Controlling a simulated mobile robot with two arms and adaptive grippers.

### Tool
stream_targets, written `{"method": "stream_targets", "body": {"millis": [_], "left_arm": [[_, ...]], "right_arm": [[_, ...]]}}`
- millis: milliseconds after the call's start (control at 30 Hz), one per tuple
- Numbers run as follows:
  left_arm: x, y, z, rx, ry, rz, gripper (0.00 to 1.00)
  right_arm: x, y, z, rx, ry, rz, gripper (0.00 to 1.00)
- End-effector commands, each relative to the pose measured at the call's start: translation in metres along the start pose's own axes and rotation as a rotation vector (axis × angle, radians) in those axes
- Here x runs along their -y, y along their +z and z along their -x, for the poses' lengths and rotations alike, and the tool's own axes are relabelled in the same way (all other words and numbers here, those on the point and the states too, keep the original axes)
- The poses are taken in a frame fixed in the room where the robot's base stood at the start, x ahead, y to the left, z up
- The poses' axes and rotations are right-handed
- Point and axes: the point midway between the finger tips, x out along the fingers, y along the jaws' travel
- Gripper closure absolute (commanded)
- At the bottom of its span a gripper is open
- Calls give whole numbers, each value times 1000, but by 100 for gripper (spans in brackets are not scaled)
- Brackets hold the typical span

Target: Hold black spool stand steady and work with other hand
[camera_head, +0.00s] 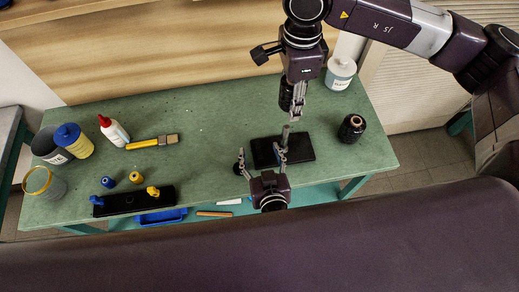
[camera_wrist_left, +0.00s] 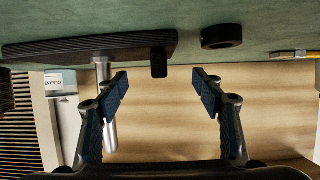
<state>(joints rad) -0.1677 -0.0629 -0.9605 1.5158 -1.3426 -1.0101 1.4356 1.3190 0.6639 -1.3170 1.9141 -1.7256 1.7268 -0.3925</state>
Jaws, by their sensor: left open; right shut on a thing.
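The black spool stand is a flat dark base (camera_head: 298,149) with an upright silver post (camera_head: 285,133), near the table's front edge. In the left wrist view, which is upside down, the base (camera_wrist_left: 120,46) is at the top and the post (camera_wrist_left: 109,130) hangs beside a finger. My left gripper (camera_head: 261,161) is open in front of the base; its fingers (camera_wrist_left: 160,88) are apart with nothing between them. My right gripper (camera_head: 293,108) points down above the post, shut on a dark ribbed spool (camera_head: 286,96). Its far finger is hidden. Another black spool (camera_head: 351,128) stands right of the base.
A black ring (camera_wrist_left: 221,36) lies beside the base. A brush (camera_head: 152,142), white glue bottle (camera_head: 114,131), yellow-blue container (camera_head: 73,141) and black rack (camera_head: 133,201) occupy the left side. A white bottle (camera_head: 340,74) stands at back right. The table's (camera_head: 215,110) middle is mostly clear.

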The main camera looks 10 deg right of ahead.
Motion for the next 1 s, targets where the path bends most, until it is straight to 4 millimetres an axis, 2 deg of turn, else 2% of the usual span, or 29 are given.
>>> {"method": "stream_targets", "body": {"millis": [533, 667, 1000], "left_arm": [[0, 0, 65, 2, 0, 0, 38], [0, 0, 71, 1, 0, 0, 38], [0, 0, 71, 0, 0, 0, 38]], "right_arm": [[0, 0, 0, 0, -1, 0, 96], [0, 0, 0, 0, -1, 0, 96], [0, 0, 0, 0, -1, 0, 96]]}}
